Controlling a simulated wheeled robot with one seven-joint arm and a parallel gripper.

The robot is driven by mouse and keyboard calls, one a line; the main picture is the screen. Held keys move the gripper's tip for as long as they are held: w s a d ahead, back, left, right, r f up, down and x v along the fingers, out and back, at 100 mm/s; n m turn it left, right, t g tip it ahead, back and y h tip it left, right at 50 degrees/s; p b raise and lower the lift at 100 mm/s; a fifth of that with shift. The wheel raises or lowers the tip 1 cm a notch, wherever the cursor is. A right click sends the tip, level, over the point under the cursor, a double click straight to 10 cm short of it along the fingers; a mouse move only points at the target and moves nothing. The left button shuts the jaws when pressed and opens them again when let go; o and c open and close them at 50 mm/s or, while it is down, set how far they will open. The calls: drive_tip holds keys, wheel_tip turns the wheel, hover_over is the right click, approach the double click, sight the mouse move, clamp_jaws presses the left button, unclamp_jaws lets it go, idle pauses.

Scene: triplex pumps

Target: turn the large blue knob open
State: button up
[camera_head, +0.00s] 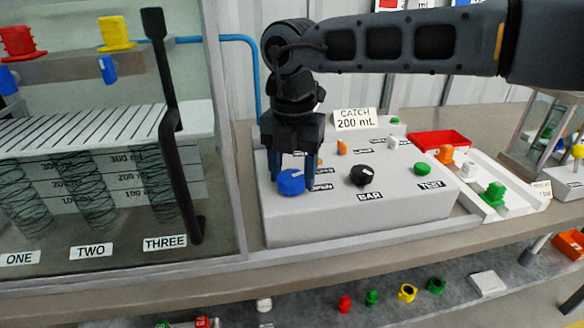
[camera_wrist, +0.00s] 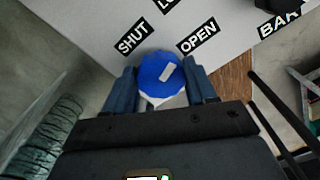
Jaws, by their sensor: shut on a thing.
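The large blue knob (camera_head: 291,182) sits at the front left of the white control box (camera_head: 330,230). My gripper (camera_head: 291,170) comes down on it from above, with one finger on each side, shut on it. In the wrist view the blue knob (camera_wrist: 161,74) lies between my two blue fingers, and my gripper (camera_wrist: 163,85) spans its sides. A pale mark on the knob's top points up and right, toward the OPEN label (camera_wrist: 197,37). The SHUT label (camera_wrist: 132,40) is to its left.
A black knob (camera_head: 363,175) labelled BAR is to the right, with a green TEST button (camera_head: 421,168) beyond. A glass-fronted case with a black upright handle (camera_head: 172,130) stands close on the left. A red tray (camera_head: 440,140) lies at the back right.

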sight(294, 176)
drive_tip(key=shift+d+r+m, duration=0.1)
drive_tip(key=shift+m, duration=1.8)
drive_tip(key=o, duration=1)
drive_tip(key=shift+o, duration=0.2)
drive_tip(key=shift+r, duration=3.85)
drive_tip(key=shift+s, duration=0.1)
